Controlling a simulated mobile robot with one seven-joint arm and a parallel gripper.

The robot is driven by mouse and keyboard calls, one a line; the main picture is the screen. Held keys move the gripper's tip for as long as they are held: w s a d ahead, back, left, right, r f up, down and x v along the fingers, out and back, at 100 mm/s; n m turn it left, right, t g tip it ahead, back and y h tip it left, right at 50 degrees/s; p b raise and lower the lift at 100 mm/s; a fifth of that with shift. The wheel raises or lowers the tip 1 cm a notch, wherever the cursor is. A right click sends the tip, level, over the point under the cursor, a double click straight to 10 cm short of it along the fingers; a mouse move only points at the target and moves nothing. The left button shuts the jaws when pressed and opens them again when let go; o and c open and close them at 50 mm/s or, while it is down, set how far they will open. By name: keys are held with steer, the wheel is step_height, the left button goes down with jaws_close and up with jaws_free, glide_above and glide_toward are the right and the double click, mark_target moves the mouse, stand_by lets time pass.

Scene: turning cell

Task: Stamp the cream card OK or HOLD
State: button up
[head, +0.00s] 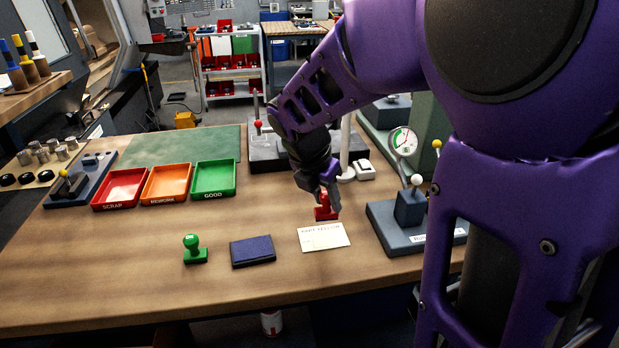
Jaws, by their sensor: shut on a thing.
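The cream card (324,238) lies flat near the middle front of the wooden bench, with small printing along its top. My gripper (328,192) points down just behind the card, shut on the red stamp (324,213). The red stamp is upright at the card's far edge in the picture; I cannot tell whether it touches the bench. A green stamp (194,249) stands upright at the left, its handle marked OK. The dark blue ink pad (253,252) lies between the green stamp and the card. The red stamp's handle is mostly hidden by the fingers.
Red SCRAP (118,189), orange REWORK (166,184) and green GOOD (213,179) trays stand at the back left. A dial gauge stand (409,206) stands close right of the card. A grey plate with a column (262,153) is behind.

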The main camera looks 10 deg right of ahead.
mark_target(323, 217)
steer(key=shift+f+b, duration=2.95)
steer(key=shift+f, duration=0.55)
step_height(323, 217, up, 7)
steer(key=p, duration=0.7)
steer(key=shift+r, duration=0.1)
steer(key=shift+a, duration=0.15)
